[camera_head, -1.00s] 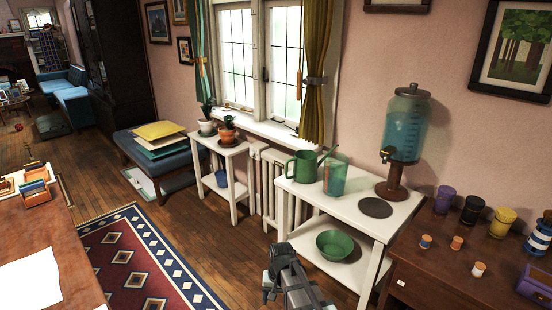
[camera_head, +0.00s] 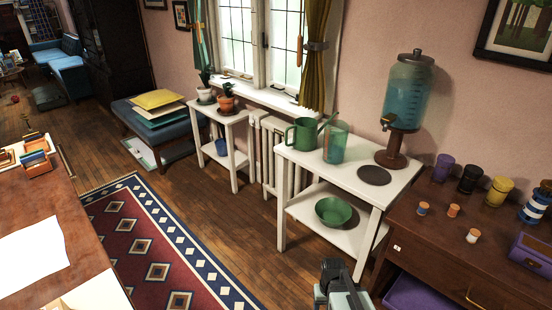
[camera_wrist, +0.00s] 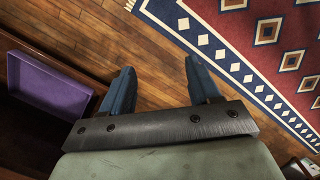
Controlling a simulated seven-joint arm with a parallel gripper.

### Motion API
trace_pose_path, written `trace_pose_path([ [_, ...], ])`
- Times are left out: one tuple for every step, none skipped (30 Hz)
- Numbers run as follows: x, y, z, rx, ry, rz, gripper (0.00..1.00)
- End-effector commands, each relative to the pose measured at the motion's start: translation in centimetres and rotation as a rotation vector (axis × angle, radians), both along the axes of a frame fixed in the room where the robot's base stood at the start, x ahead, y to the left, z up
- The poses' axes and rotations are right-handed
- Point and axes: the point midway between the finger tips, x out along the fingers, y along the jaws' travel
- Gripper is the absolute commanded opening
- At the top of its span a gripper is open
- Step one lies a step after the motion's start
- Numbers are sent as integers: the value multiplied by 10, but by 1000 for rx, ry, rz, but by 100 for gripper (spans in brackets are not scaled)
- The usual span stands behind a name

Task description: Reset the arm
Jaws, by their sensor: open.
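My gripper shows in the wrist view (camera_wrist: 160,92) with its two blue fingers spread apart and nothing between them. It points down over the wooden floor. In the head view my arm (camera_head: 342,290) shows at the bottom edge, right of centre, in front of the white side table; the fingertips are hidden there.
A white side table (camera_head: 320,236) holds a green mug (camera_head: 301,134), a clear cup and a glass dispenser (camera_head: 408,90). A brown cabinet (camera_head: 425,248) with an open purple-lined drawer (camera_head: 415,293) is close on the right. A patterned rug (camera_head: 150,250) and bare floor lie left.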

Motion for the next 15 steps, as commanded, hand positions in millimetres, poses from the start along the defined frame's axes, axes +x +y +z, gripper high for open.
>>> trace_pose_path([
  [-12, 0, -11, 0, 25, 0, 61],
  [-18, 0, -17, 0, 40, -1, 61],
  [-28, 0, -25, 0, 60, -1, 61],
  [-35, 0, -31, 0, 75, -1, 61],
  [-42, 0, -37, 0, 91, -1, 61],
  [-52, 0, -45, 0, 111, -1, 61],
  [-60, 0, -51, 0, 127, -2, 61],
  [-67, 0, -57, 0, 142, -2, 61],
  [-78, 0, -64, 0, 163, -2, 61],
  [-85, 0, -69, 0, 178, -2, 61],
  [-93, 0, -75, 0, 193, -2, 61],
  [-103, 0, -82, 0, 213, -2, 61],
  [-112, 0, -87, 0, 229, -3, 61],
  [-120, 0, -91, 0, 244, -3, 61],
  [-130, 0, -98, 0, 265, -3, 61],
])
